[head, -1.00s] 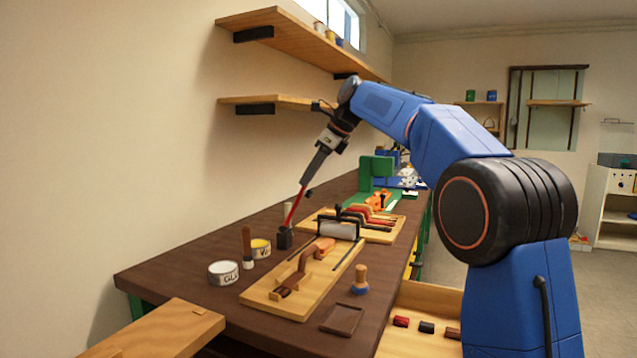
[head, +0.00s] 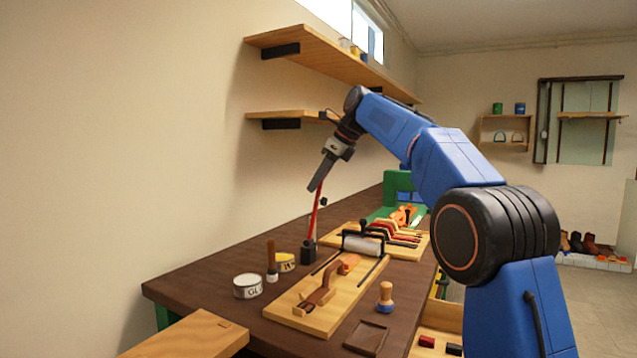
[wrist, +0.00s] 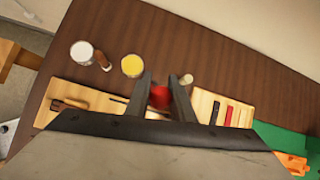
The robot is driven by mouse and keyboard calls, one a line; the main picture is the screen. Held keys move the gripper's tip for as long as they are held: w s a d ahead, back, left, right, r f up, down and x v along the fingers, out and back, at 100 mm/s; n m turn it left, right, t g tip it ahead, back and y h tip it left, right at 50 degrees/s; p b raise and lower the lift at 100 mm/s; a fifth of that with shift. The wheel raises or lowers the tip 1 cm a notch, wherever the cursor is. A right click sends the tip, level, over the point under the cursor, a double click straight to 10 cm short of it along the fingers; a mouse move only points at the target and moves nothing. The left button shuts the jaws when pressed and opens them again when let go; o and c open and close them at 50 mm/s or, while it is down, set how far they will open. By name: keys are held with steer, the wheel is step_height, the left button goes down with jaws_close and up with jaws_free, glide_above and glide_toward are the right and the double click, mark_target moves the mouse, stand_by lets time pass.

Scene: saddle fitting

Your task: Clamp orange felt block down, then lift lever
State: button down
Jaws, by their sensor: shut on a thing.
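My gripper (head: 316,188) is shut on the top of a thin red lever (head: 314,220) that rises, slightly tilted, from a dark block (head: 308,252) on the bench. In the wrist view a red piece (wrist: 160,97) shows between my two fingers (wrist: 163,80). An orange block (head: 349,263) lies on the wooden board (head: 345,305), by the near side of a pale roller (head: 363,244) in a dark frame. A brown wooden clamp-like piece (head: 317,297) is in front of it. I cannot tell whether it presses on the block. Another orange thing (head: 404,215) lies farther back, on green.
Shelves (head: 330,75) hang on the wall behind my arm.

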steer(key=shift+f, duration=0.15)
steer(key=c, duration=1.7)
jaws_free()
steer(key=shift+a, duration=0.1)
steer(key=v, duration=1.2)
